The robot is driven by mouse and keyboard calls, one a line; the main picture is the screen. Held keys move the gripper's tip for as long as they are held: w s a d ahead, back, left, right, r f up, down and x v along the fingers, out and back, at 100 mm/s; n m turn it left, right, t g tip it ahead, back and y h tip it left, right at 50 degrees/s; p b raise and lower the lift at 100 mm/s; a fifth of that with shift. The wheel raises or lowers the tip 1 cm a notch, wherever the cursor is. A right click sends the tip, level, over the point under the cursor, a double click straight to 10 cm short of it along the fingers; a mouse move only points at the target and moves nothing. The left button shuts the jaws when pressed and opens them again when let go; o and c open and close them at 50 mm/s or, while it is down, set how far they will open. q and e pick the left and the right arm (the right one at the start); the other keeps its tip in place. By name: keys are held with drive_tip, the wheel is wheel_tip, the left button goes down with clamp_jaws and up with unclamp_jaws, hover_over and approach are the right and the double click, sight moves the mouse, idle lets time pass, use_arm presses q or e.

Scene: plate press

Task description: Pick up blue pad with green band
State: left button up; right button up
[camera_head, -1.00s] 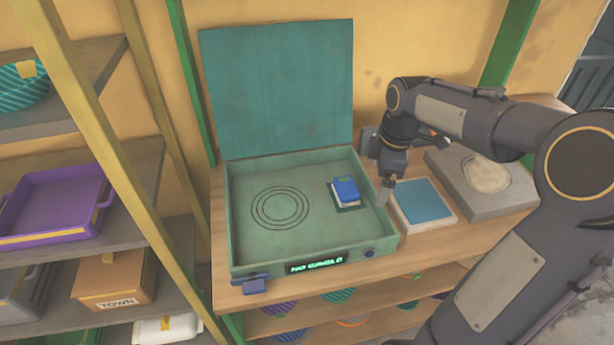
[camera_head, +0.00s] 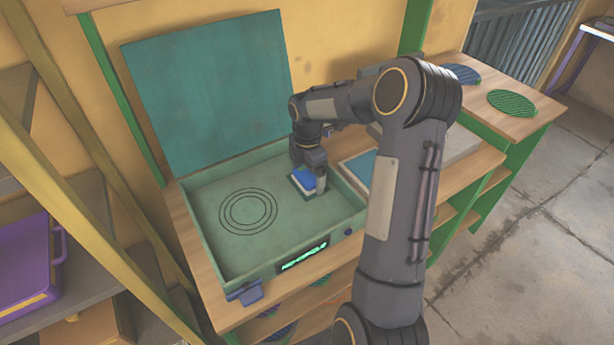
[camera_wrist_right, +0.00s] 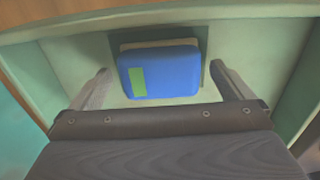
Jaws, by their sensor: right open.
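The blue pad with a green band (camera_wrist_right: 165,72) lies in the open teal press case (camera_head: 205,265), toward its right side. In the wrist view the pad sits on a pale layer over a dark square, and the green band shows on its left part. My right gripper (camera_wrist_right: 160,82) is open, with one finger on each side of the pad and gaps between. In the head view the right gripper (camera_head: 308,183) is over the pad (camera_head: 303,178) and partly hides it. My left gripper is not in view.
The case lid (camera_head: 210,95) stands open at the back. Printed rings (camera_head: 248,212) mark the bare case floor. A blue-topped block (camera_head: 357,168) sits right of the case, partly behind my arm. A purple tray (camera_head: 28,265) is on the left shelf.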

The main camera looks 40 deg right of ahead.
sight(308, 173)
drive_tip(key=shift+f, duration=0.35)
drive_tip(key=shift+c, duration=0.4)
drive_tip(key=c, duration=0.9)
drive_tip(key=shift+r, duration=0.1)
drive_tip(key=shift+c, duration=0.2)
drive_tip(key=shift+r, duration=0.5)
wheel_tip(308, 173, up, 2)
drive_tip(key=shift+s+r, duration=0.1)
drive_tip(key=shift+r, duration=0.15)
drive_tip(key=s+r+b, duration=0.2)
drive_tip(key=s+r, duration=0.7)
drive_tip(key=s, duration=0.5)
drive_tip(key=shift+r, duration=0.2)
